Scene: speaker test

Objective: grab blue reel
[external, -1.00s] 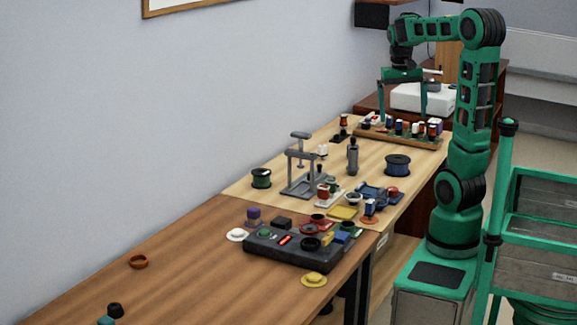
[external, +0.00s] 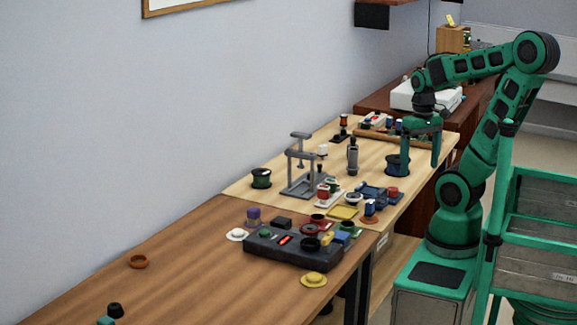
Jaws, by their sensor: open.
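The blue reel (external: 394,167) stands on the light wooden table, toward its right edge. My gripper (external: 421,158) points down with its two fingers spread wide and nothing between them. It hangs just right of and above the reel in the picture. Its left finger crosses in front of the upper right part of the reel. I cannot tell whether the finger touches the reel.
A green reel (external: 261,178) and a grey press frame (external: 303,172) stand to the left. A grey cylindrical tool (external: 352,157) is left of the blue reel. A blue device (external: 371,194) lies in front of it. A wooden rack (external: 372,136) is behind.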

